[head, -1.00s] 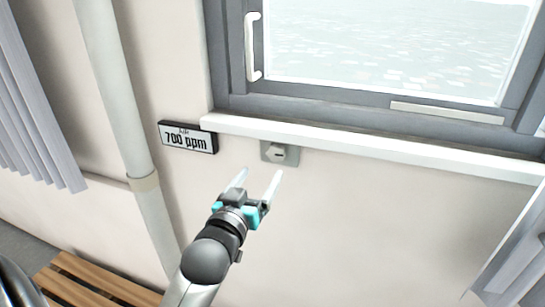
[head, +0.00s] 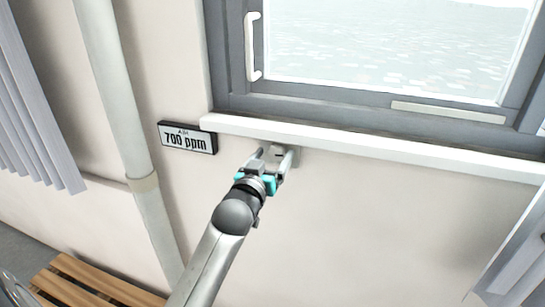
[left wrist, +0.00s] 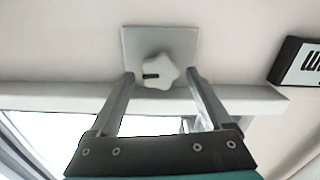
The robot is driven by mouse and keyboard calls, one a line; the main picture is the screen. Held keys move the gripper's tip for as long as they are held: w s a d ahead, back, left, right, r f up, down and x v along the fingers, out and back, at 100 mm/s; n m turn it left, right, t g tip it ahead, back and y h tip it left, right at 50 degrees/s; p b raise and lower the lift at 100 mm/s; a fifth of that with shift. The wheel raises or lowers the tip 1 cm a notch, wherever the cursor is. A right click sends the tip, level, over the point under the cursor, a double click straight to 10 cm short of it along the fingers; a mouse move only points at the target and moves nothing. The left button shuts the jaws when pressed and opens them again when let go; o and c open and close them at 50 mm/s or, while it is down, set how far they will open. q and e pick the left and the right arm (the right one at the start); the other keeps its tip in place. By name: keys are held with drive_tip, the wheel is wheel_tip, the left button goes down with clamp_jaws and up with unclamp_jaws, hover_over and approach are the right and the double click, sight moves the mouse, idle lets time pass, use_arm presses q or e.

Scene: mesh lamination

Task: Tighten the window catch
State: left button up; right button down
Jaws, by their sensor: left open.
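The window catch is a pale star-shaped knob (left wrist: 160,71) with a dark slot mark, on a grey square plate (left wrist: 180,42) fixed to the wall just under the window sill. In the head view, the plate (head: 291,156) is mostly hidden behind my left gripper (head: 274,150). In the left wrist view, the open fingers of my left gripper (left wrist: 161,76) stand on either side of the knob, with a small gap on each side. I cannot tell whether the fingertips touch it. My right gripper is not in view.
The white sill (head: 380,147) runs right above the catch, close to the gripper. A "700 ppm" display (head: 188,138) hangs to the left. A pipe (head: 115,95) runs down the wall, and a slatted wooden bench (head: 95,285) stands below. A window handle (head: 252,47) is above.

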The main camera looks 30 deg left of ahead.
use_arm(q)
drive_tip(key=shift+c, duration=0.3)
clamp_jaws()
drive_tip(key=shift+r+m+p, duration=0.1)
drive_tip(key=shift+m+p, duration=0.3)
drive_tip(key=shift+p, duration=0.15)
drive_tip(key=shift+m, duration=0.4)
drive_tip(key=shift+o, duration=0.3)
unclamp_jaws()
